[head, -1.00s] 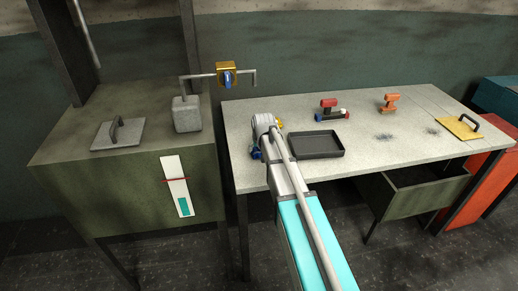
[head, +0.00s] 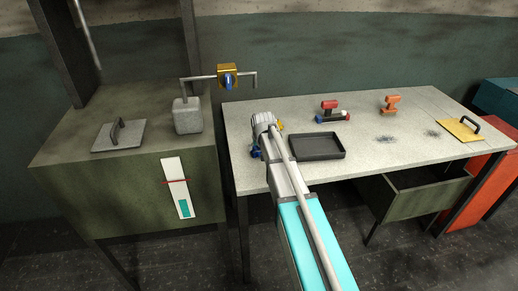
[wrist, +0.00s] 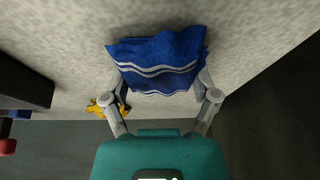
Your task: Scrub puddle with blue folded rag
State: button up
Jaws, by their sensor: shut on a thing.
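The blue folded rag (wrist: 160,60) has pale stripes and shows in the wrist view over the speckled grey tabletop. My gripper (wrist: 162,88) is shut on it, with a finger on each side. I cannot tell whether the rag touches the table. In the head view a bit of blue rag (head: 255,153) shows beside my arm's end, near the bench's left end. Two dark smudges, one nearer (head: 386,139) and one farther right (head: 433,133), mark the bench top. I cannot tell whether either is the puddle. My arm hides part of the bench.
A black tray (head: 315,146) lies just right of my arm on the bench (head: 360,165). Behind it are a red tool (head: 329,112) and an orange tool (head: 390,104). A yellow handled plate (head: 462,129) lies far right. A yellow item (wrist: 106,103) lies near my gripper.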

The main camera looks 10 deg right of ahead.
jog(key=shift+s, duration=0.1)
jog(key=shift+s, duration=0.9)
notch_tip(320, 180, up, 7)
jog(key=p, duration=0.7)
jog(key=shift+w, duration=0.1)
jog(key=shift+f, duration=0.1)
jog(key=shift+w+d, duration=0.2)
jog(key=shift+d, duration=0.8)
jog(key=shift+w+d, duration=0.2)
jog(key=shift+d, duration=0.8)
